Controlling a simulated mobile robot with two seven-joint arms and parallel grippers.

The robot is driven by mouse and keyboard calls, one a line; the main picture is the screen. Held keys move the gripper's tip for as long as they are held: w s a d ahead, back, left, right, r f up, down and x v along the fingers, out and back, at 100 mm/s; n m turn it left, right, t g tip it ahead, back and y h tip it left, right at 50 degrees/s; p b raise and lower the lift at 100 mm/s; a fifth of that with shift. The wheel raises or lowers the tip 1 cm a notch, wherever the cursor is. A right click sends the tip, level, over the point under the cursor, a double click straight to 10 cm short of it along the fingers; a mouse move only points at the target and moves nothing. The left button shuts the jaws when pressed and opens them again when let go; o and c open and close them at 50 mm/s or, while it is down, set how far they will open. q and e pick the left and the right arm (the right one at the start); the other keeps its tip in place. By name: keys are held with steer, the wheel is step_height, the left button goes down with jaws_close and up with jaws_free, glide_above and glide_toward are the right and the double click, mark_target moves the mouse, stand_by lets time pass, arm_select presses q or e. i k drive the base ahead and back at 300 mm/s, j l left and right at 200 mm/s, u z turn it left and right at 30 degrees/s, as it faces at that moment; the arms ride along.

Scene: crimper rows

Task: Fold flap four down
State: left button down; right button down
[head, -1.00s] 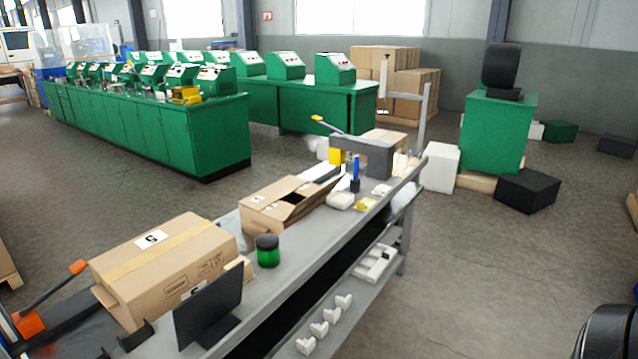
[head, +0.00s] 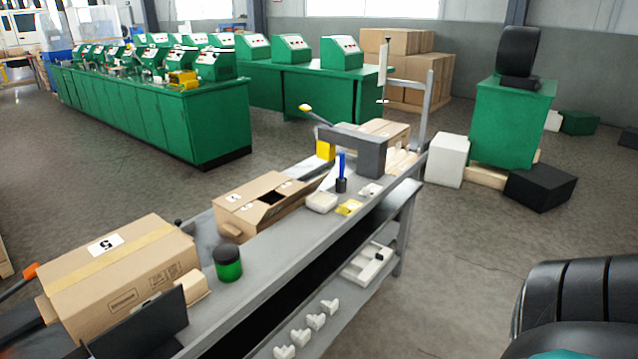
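An open cardboard box (head: 262,204) sits on the grey workbench, in the middle of the head view. A flap on its right side stands tilted up and outward, and a dark opening shows in its top. I cannot tell which flap is flap four. A larger taped box (head: 118,279) with a white label sits nearer, at the left; its top is closed. Neither of my grippers is in view. A black segmented part of mine shows at the lower right.
The grey workbench (head: 262,257) also carries a green jar (head: 227,264), a dark flat panel (head: 140,326), a blue-handled tool (head: 341,172) and a dark grey press frame (head: 360,150). White fittings lie on its lower shelf.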

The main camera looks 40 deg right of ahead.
mark_target(282, 205)
steer(key=l+u, duration=0.1)
steer(key=l, duration=0.85)
steer(key=i+l, duration=0.25)
steer(key=l, duration=0.15)
steer(key=i+l, duration=0.2)
steer(key=l, duration=0.15)
